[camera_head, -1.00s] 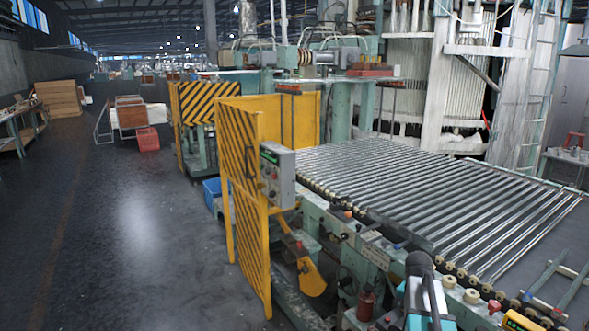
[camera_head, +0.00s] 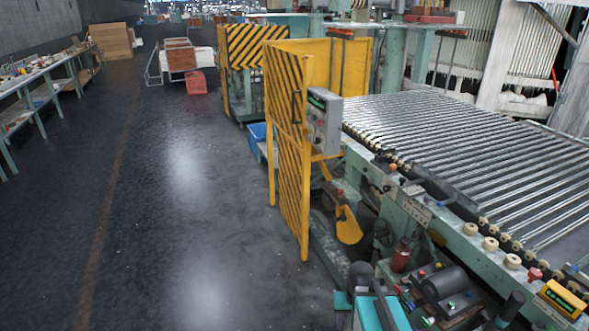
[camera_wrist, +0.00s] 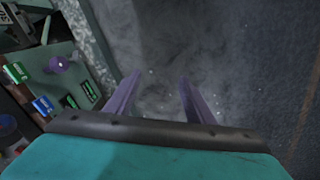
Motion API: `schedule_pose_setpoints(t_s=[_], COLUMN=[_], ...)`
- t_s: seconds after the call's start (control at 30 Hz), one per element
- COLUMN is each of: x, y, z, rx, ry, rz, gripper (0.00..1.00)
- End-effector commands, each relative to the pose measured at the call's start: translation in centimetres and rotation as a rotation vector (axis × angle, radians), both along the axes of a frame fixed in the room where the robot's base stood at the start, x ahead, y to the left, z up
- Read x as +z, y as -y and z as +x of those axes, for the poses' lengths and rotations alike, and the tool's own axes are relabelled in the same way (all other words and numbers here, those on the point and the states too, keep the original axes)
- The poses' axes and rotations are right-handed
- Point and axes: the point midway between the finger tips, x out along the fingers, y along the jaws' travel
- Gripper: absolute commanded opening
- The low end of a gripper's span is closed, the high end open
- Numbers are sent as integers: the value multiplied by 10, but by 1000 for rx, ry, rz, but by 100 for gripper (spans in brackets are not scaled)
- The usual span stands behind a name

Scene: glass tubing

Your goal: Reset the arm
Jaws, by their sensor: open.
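In the wrist view my gripper (camera_wrist: 160,92) has its two purple fingers apart, with nothing between them. Beyond them is dark floor. In the head view part of my teal and black arm (camera_head: 378,308) shows at the bottom, low in front of the machine's near side. The fingers cannot be made out in the head view.
The machine with its bed of glass tubes (camera_head: 470,150) fills the right. A yellow striped guard (camera_head: 290,150) bears a grey control box (camera_head: 323,122). A workbench (camera_head: 40,85) lines the left wall. The floor (camera_head: 170,220) between is clear. A green-faced panel (camera_wrist: 60,75) is at the wrist view's left.

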Motion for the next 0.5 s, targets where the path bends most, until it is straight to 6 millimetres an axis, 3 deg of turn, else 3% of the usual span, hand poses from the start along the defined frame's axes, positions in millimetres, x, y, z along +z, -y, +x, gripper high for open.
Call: schedule_pose_setpoints(t_s=[0.1,0.5], x=[-12,-90], y=[-15,-12], z=[-10,-62], rx=[56,49], ry=[-6,-126], rz=[8,11], gripper=[49,49])
